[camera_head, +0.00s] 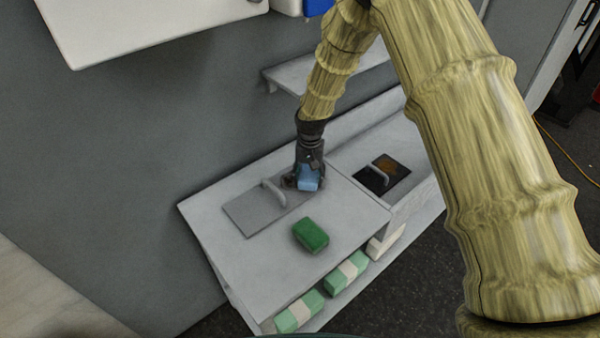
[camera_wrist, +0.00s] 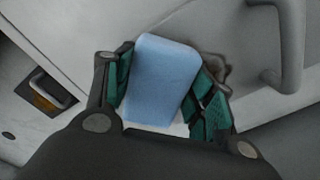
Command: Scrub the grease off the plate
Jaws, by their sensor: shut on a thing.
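A flat grey plate (camera_head: 245,208) with a raised handle (camera_head: 274,192) lies on the light grey worktop. My gripper (camera_head: 309,178) is shut on a blue sponge (camera_head: 308,184) at the plate's right end. In the wrist view the blue sponge (camera_wrist: 163,75) sits between the two green-padded fingers. The plate's handle (camera_wrist: 288,50) is to the right there. I cannot tell whether the sponge touches the plate.
A green block-shaped sponge (camera_head: 310,235) lies on the worktop (camera_head: 345,215) in front of the plate. A dark plate (camera_head: 372,180) with a handle and an orange-brown stain lies on the lower surface at right. Green-and-white blocks (camera_head: 346,272) sit on a shelf below. A wall shelf (camera_head: 290,76) is behind.

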